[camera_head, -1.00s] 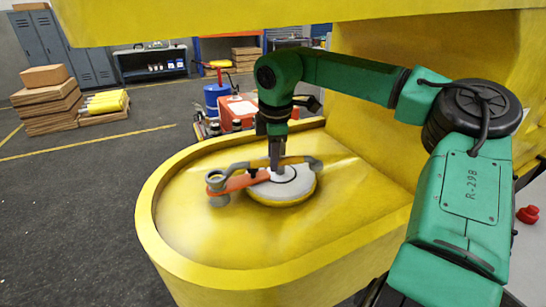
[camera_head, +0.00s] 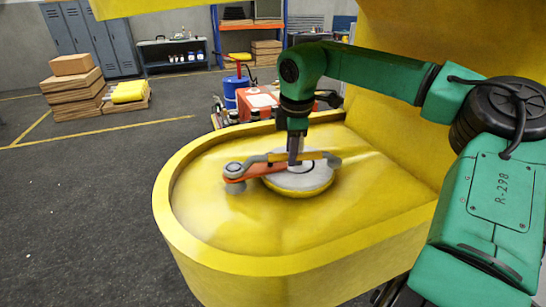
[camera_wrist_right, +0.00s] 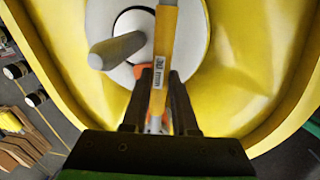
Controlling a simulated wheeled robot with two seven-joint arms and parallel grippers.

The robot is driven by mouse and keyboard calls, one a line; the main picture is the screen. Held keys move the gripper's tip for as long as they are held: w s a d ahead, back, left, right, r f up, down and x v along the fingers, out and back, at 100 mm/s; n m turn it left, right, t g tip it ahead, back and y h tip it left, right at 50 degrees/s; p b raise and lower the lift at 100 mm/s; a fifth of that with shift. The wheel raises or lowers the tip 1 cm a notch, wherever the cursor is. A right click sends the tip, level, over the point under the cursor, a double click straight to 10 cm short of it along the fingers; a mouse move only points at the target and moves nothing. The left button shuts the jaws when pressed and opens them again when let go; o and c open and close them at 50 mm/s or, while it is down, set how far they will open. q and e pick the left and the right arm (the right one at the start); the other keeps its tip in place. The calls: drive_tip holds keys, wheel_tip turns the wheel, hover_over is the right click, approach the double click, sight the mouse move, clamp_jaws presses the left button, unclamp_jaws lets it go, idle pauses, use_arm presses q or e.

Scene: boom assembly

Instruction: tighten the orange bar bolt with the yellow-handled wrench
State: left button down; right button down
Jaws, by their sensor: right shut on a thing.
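The yellow-handled wrench (camera_head: 270,157) lies level above the grey disc (camera_head: 315,179) in the head view. Its left end is over the free end of the orange bar (camera_head: 262,172), at the bar bolt (camera_head: 234,168); I cannot tell how the jaw sits on the bolt. My right gripper (camera_head: 294,160) points down and is shut on the wrench handle. In the right wrist view the yellow handle (camera_wrist_right: 164,45), with a printed label, runs between the fingers of the right gripper (camera_wrist_right: 158,85). A little of the orange bar (camera_wrist_right: 144,72) shows beneath. My left gripper is not in view.
A yellow boom housing with a raised rim (camera_head: 185,225) surrounds the disc. A grey peg (camera_wrist_right: 117,50) stands beside the handle in the wrist view. A yellow wall (camera_head: 400,150) rises at the right. Boxes (camera_head: 75,85), shelves and a red cart (camera_head: 262,105) stand behind.

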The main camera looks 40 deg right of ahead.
idle(0.4)
drive_tip(key=shift+s+a+f+m+b, duration=0.1)
drive_tip(key=shift+s+a+m+b, duration=0.15)
drive_tip(key=shift+b, duration=0.45)
drive_tip(key=shift+s, duration=0.1)
drive_tip(key=shift+s+a+m+b, duration=0.2)
drive_tip(key=shift+m+b, duration=0.15)
drive_tip(key=shift+b, duration=0.15)
drive_tip(key=shift+s+a, duration=0.1)
drive_tip(key=shift+a, duration=0.05)
